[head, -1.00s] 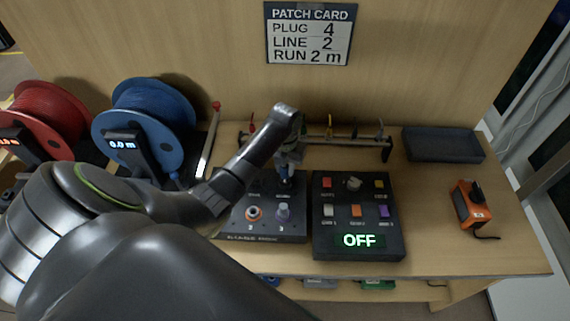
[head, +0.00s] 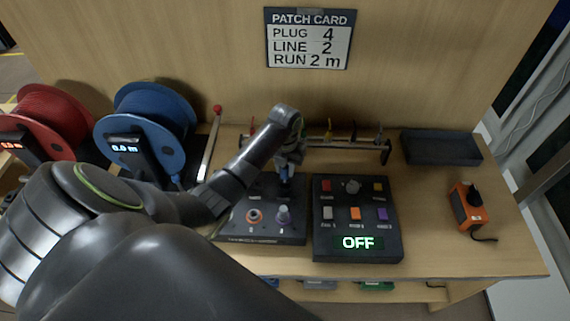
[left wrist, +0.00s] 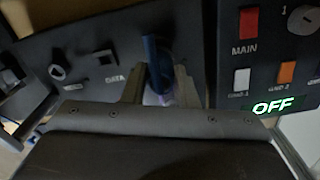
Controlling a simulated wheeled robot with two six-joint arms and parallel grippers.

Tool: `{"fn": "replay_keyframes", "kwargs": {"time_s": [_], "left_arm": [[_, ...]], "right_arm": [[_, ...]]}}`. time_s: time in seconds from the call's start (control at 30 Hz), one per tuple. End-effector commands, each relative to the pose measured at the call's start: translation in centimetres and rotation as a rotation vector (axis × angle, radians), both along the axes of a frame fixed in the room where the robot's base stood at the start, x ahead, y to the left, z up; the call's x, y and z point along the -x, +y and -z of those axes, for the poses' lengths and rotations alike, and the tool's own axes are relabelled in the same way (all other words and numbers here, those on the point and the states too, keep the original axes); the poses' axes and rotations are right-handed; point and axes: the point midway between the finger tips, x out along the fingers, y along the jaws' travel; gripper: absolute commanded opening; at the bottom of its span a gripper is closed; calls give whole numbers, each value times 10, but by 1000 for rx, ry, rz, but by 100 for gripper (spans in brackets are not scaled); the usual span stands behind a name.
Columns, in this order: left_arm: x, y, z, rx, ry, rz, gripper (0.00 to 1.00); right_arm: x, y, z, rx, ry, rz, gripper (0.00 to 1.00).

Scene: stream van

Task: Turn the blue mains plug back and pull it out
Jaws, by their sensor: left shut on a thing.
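The blue mains plug (left wrist: 152,62) stands up from the black socket panel in the left wrist view, between my left gripper's two fingers. My left gripper (left wrist: 158,88) is shut on it. In the head view my left gripper (head: 285,180) reaches down onto the back right part of the socket panel (head: 232,236) and mostly hides the plug. The plug's lower end is dark and partly covered by the fingers, so I cannot tell how far it sits in its socket. My right gripper is not in view.
A switch box (head: 357,257) with coloured buttons and a lit OFF display stands close to the right. A rail with hooks (head: 345,144) runs behind. Blue (head: 150,115) and red (head: 52,118) cable reels stand left. A dark tray (head: 440,148) and an orange device (head: 468,208) lie right.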

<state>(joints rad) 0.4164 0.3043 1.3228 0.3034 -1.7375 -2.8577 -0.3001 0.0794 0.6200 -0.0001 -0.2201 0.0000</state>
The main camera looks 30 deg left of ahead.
Motion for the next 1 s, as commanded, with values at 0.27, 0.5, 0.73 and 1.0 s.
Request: {"fn": "replay_keyframes", "kwargs": {"time_s": [0.27,0.5,0.73,1.0], "left_arm": [[0,0,-15,0,0,0,0],[0,0,-26,-1,-2,0,0],[0,0,-30,0,-1,0,0],[0,0,-29,0,0,0,0]], "right_arm": [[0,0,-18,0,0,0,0],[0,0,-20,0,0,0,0],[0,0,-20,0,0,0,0],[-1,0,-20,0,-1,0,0]]}}
